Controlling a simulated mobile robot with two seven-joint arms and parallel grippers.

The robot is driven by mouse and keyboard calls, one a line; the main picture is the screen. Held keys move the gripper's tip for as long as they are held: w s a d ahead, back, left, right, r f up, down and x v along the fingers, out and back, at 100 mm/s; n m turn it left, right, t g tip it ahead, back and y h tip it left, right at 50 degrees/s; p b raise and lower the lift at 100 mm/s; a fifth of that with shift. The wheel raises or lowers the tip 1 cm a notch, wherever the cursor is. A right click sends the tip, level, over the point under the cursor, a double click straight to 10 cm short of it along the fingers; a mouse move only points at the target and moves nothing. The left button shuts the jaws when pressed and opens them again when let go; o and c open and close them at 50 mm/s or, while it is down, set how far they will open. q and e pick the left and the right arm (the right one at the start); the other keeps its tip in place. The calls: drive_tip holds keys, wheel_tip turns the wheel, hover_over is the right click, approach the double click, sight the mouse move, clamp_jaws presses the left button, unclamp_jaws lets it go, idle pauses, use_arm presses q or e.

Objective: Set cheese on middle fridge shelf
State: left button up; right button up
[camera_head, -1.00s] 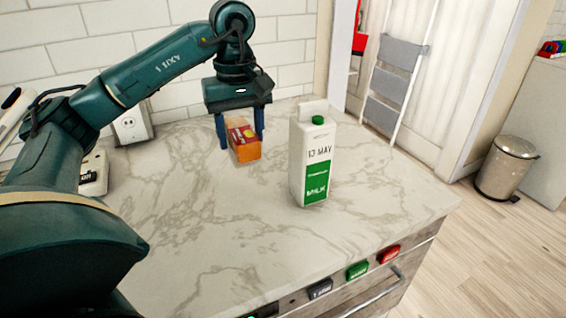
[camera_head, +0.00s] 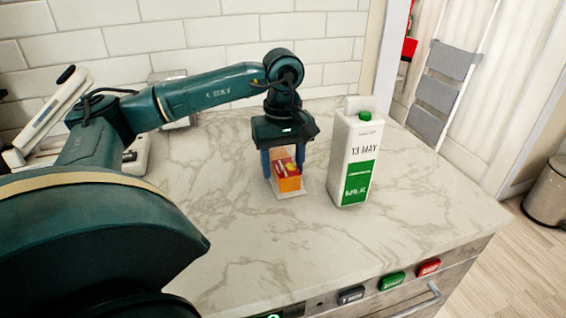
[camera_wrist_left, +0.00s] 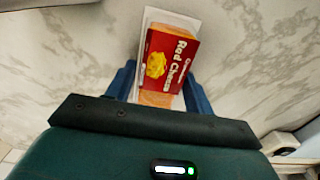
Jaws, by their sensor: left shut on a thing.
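The cheese (camera_head: 288,181) is an orange block with a red label. In the left wrist view the label on the cheese (camera_wrist_left: 168,60) reads "Red Cheese". My left gripper (camera_head: 283,170) is shut on it, with one blue finger on each side. In the left wrist view the left gripper (camera_wrist_left: 160,92) has its fingers on both sides of the pack. A white tray-like piece (camera_head: 289,195) shows under and around the cheese. I cannot tell whether it touches the counter. The right gripper and the fridge shelf are not in view.
A milk carton (camera_head: 355,155) stands upright on the marble counter (camera_head: 400,215), just right of the held cheese. A white appliance (camera_head: 50,115) stands at the left. Coloured buttons (camera_head: 392,281) line the front edge. The counter's front middle is clear.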

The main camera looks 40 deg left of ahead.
use_arm(q)
drive_tip(key=shift+f, duration=0.15)
drive_tip(key=o, duration=1.2)
